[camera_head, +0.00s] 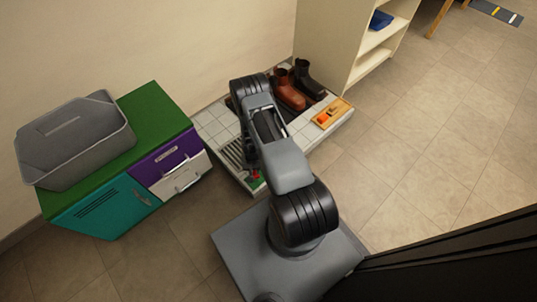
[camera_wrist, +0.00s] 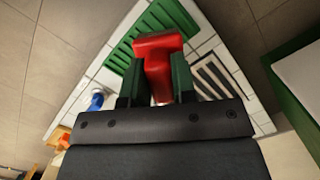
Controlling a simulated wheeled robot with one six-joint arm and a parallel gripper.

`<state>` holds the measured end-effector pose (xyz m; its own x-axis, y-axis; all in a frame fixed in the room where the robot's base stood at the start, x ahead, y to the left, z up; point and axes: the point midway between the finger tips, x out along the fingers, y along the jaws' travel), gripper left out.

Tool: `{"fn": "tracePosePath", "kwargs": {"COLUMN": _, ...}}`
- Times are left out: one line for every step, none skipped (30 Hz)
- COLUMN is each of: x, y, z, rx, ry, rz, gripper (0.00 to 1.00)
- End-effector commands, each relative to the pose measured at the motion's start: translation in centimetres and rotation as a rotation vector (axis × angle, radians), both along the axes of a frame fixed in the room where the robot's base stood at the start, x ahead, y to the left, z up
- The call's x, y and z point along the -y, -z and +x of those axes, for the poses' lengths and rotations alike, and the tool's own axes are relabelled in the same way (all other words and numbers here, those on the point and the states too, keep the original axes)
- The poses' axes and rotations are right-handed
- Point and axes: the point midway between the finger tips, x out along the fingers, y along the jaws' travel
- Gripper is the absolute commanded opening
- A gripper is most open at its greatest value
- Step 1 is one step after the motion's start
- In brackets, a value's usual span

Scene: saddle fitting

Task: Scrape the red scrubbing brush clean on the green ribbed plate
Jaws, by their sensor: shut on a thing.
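In the wrist view my gripper (camera_wrist: 157,80), with green fingers, is shut on the red scrubbing brush (camera_wrist: 158,45). The brush's wide end points away from the gripper, over or at the edge of the green ribbed plate (camera_wrist: 123,58). I cannot tell whether brush and plate touch. The plate lies on a white tiled platform. In the head view the red brush (camera_head: 256,174) is a small patch at the platform's near edge, with a bit of the green plate (camera_head: 259,184) beside it. My arm hides most of the plate and the gripper there.
A slotted grate (camera_head: 235,155) lies on the platform left of my arm. Brown boots (camera_head: 289,92), dark boots (camera_head: 309,80) and an orange tray (camera_head: 342,106) stand behind. A cabinet (camera_head: 115,208) bearing a grey bin (camera_head: 75,140) is left. Open floor (camera_head: 430,150) lies right.

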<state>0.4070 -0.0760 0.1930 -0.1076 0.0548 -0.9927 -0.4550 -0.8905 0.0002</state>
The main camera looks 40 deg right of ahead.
Motion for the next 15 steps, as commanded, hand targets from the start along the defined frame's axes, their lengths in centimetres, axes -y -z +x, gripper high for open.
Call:
{"fn": "tracePosePath", "kwargs": {"x": 0.0, "y": -0.8, "z": 0.0, "rx": 0.0, "ry": 0.0, "rz": 0.0, "gripper": 0.0}}
{"fn": "tracePosePath", "kwargs": {"x": 0.0, "y": -1.1, "z": 0.0, "rx": 0.0, "ry": 0.0, "rz": 0.0, "gripper": 0.0}}
{"fn": "tracePosePath", "kwargs": {"x": 0.0, "y": -1.4, "z": 0.0, "rx": 0.0, "ry": 0.0, "rz": 0.0, "gripper": 0.0}}
{"fn": "tracePosePath", "kwargs": {"x": 0.0, "y": -1.6, "z": 0.0, "rx": 0.0, "ry": 0.0, "rz": 0.0, "gripper": 0.0}}
{"fn": "tracePosePath", "kwargs": {"x": 0.0, "y": -1.7, "z": 0.0, "rx": 0.0, "ry": 0.0, "rz": 0.0, "gripper": 0.0}}
{"fn": "tracePosePath", "kwargs": {"x": 0.0, "y": -1.9, "z": 0.0, "rx": 0.0, "ry": 0.0, "rz": 0.0, "gripper": 0.0}}
{"fn": "tracePosePath", "kwargs": {"x": 0.0, "y": -2.1, "z": 0.0, "rx": 0.0, "ry": 0.0, "rz": 0.0, "gripper": 0.0}}
{"fn": "tracePosePath", "kwargs": {"x": 0.0, "y": -2.2, "z": 0.0, "rx": 0.0, "ry": -0.001, "rz": 0.0, "gripper": 0.0}}
{"fn": "tracePosePath", "kwargs": {"x": 0.0, "y": -2.3, "z": 0.0, "rx": 0.0, "ry": -0.001, "rz": 0.0, "gripper": 0.0}}
{"fn": "tracePosePath", "kwargs": {"x": 0.0, "y": -2.3, "z": 0.0, "rx": 0.0, "ry": -0.001, "rz": 0.0, "gripper": 0.0}}
{"fn": "tracePosePath", "kwargs": {"x": 0.0, "y": -2.3, "z": 0.0, "rx": 0.0, "ry": -0.001, "rz": 0.0, "gripper": 0.0}}
{"fn": "tracePosePath", "kwargs": {"x": 0.0, "y": -2.3, "z": 0.0, "rx": 0.0, "ry": -0.001, "rz": 0.0, "gripper": 0.0}}
{"fn": "tracePosePath", "kwargs": {"x": 0.0, "y": -2.3, "z": 0.0, "rx": 0.0, "ry": -0.001, "rz": 0.0, "gripper": 0.0}}
{"fn": "tracePosePath", "kwargs": {"x": 0.0, "y": -2.3, "z": 0.0, "rx": 0.0, "ry": -0.001, "rz": 0.0, "gripper": 0.0}}
{"fn": "tracePosePath", "kwargs": {"x": 0.0, "y": -2.3, "z": 0.0, "rx": 0.0, "ry": -0.001, "rz": 0.0, "gripper": 0.0}}
